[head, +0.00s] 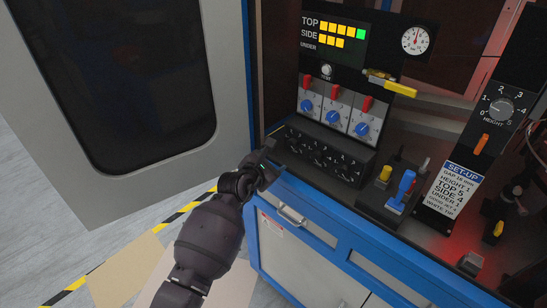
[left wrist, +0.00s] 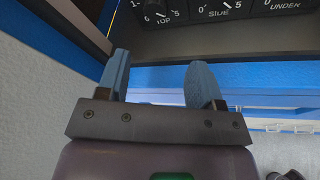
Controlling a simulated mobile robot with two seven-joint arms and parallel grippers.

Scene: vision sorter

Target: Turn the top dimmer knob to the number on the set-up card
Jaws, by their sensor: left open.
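Three black dimmer knobs sit in a row on the black sloped panel (head: 350,183). The top knob (head: 296,143) is leftmost; its "TOP" dial (left wrist: 163,14) shows partly at the upper edge of the left wrist view, and I cannot read its pointer. The set-up card (head: 459,185) at right reads "TOP 5", "SIDE 4", "UNDER 1".
Blue knobs with red levers (head: 333,116) stand just above the dimmers. A blue-handled lever (head: 403,186) and a yellow button (head: 385,173) are to the right. The height dial (head: 500,108) is further right. The open grey door (head: 215,145) stands left; a drawer handle (head: 291,214) juts below.

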